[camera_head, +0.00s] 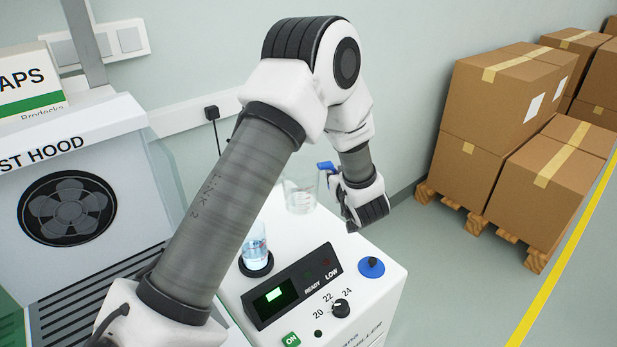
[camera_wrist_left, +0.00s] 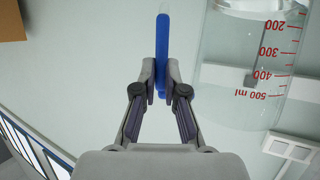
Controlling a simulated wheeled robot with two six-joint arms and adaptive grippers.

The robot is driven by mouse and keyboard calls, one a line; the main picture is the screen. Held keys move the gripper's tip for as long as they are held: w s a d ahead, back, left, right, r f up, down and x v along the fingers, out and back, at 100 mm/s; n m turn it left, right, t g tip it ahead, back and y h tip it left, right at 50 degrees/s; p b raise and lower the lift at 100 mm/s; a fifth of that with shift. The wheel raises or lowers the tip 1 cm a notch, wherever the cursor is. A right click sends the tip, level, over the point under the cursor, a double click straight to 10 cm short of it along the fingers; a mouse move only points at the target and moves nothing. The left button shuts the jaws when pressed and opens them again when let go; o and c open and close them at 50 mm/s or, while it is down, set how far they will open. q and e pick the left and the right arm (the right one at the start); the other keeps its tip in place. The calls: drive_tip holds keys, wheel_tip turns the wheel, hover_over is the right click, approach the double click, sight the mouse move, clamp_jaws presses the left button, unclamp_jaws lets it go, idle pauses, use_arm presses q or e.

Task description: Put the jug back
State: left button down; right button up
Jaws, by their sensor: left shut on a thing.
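The jug (camera_head: 302,193) is clear, with a blue handle (camera_head: 326,167). In the head view it shows at the back of the white machine's top, partly behind my left arm's wrist. In the left wrist view the jug (camera_wrist_left: 245,50) has red volume marks up to 500 ml and its blue handle (camera_wrist_left: 162,50) lies between the fingers. My left gripper (camera_wrist_left: 161,88) is shut on that handle. Its fingertips are mostly hidden in the head view. I cannot tell whether the jug's base touches the surface. My right gripper is not in view.
A beaker of bluish liquid (camera_head: 255,246) stands on a dark round spot of the white machine (camera_head: 385,290), beside its display, dial and blue knob (camera_head: 371,266). A hood (camera_head: 80,160) stands left. Cardboard boxes (camera_head: 500,120) on pallets stand right, with clear floor before them.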

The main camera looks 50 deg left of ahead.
use_arm(q)
wheel_tip(320, 180, down, 9)
drive_tip(key=shift+w+d+f, duration=0.1)
drive_tip(key=shift+w+f, duration=0.05)
drive_tip(key=shift+f, duration=0.15)
drive_tip(key=c, duration=1.2)
unclamp_jaws()
drive_tip(key=shift+c, duration=0.2)
drive_tip(key=v, duration=1.2)
drive_tip(key=shift+b, duration=0.35)
drive_tip(key=shift+r, duration=0.25)
